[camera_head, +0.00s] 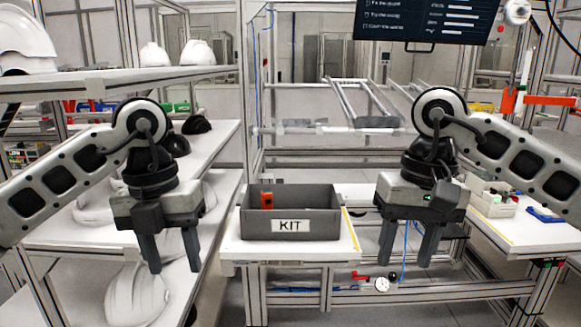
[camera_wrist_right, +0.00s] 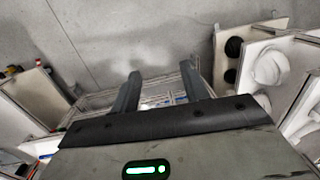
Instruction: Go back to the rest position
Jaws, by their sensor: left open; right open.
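My left gripper (camera_head: 172,252) hangs fingers down on the left of the head view, in front of the shelving. It is open with nothing between its fingers. My right gripper (camera_head: 408,248) hangs fingers down right of the grey KIT box, also open and empty. Its two fingers show apart in the right wrist view (camera_wrist_right: 158,92), with nothing held. The grey KIT box (camera_head: 322,226) stands on a white table (camera_head: 290,252) between the two grippers, and neither touches it.
White helmet shells (camera_head: 137,296) and dark shells (camera_head: 196,125) sit on the left shelves (camera_head: 225,135). A screen (camera_head: 425,20) hangs at the top.

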